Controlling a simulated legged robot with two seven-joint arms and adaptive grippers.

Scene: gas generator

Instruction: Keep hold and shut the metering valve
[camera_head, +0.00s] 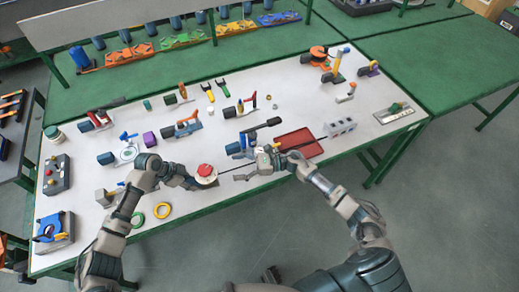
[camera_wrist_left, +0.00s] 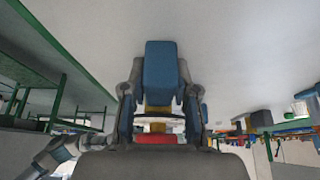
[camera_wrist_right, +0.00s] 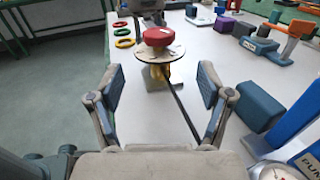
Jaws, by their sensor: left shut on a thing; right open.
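The metering valve, by its look, has a red knob (camera_head: 206,170) over a pale round dial and a brass stem. It stands out in the right wrist view (camera_wrist_right: 158,37); a thin dark rod (camera_wrist_right: 178,98) runs from it towards me. My left gripper (camera_head: 192,182) is shut on the assembly. In the left wrist view a blue block (camera_wrist_left: 160,75) lies between the left fingers, with brass and red parts behind. My right gripper (camera_wrist_right: 160,95) is open and apart from the knob. The rod shows between its fingers. The exact grip contact is hidden.
A red tray (camera_head: 300,142) and a grey block with holes (camera_head: 340,127) lie right of my right gripper. Yellow (camera_head: 162,210) and green (camera_head: 138,219) rings lie near the front edge. Several tools crowd the white table's back.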

